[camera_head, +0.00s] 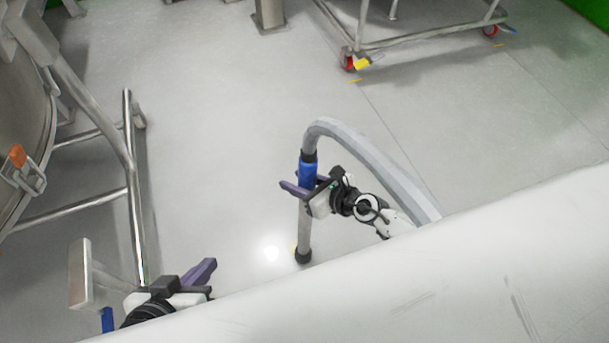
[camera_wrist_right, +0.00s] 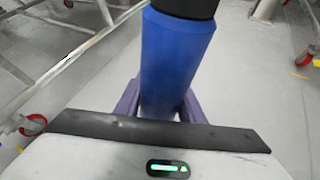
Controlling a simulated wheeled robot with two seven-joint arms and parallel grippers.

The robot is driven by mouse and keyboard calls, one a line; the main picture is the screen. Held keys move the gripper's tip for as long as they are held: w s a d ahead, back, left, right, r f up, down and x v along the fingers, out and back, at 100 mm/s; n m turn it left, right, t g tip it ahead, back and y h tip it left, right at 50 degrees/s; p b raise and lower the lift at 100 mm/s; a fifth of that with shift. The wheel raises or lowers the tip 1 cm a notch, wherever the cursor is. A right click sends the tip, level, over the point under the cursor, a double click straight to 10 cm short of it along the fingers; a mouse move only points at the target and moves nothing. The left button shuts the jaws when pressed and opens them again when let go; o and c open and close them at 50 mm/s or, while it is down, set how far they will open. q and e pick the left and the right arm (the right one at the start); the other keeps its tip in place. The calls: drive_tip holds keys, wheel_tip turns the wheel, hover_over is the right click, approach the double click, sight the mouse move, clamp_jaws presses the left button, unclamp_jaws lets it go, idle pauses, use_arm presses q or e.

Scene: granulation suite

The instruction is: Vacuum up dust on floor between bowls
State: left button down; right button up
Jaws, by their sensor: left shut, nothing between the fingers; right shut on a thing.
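A vacuum wand with a blue grip sleeve (camera_head: 309,172), a grey metal tube (camera_head: 304,226) and a black end (camera_head: 303,256) stands nearly upright on the floor. A grey hose (camera_head: 372,152) arcs from its top to the right. My right gripper (camera_head: 297,189) is shut on the wand at the lower part of the blue sleeve. The blue sleeve (camera_wrist_right: 174,60) fills the middle of the right wrist view between the purple fingers. My left gripper (camera_head: 203,270) is shut and empty at the lower left.
A metal bowl (camera_head: 22,120) on a tubular frame (camera_head: 128,150) stands at the left. A wheeled frame (camera_head: 425,38) with red castors is at the back right. A white surface (camera_head: 420,290) crosses the lower right. The middle floor is clear.

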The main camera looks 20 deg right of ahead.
drive_tip(key=shift+a+r, duration=0.1)
drive_tip(key=shift+a, duration=0.15)
drive_tip(key=shift+w, duration=0.1)
drive_tip(key=shift+w+a+r, duration=0.15)
drive_tip(key=shift+w, duration=1.65)
drive_tip(key=d+b, duration=0.5)
drive_tip(key=d, duration=0.5)
drive_tip(key=shift+w, duration=0.15)
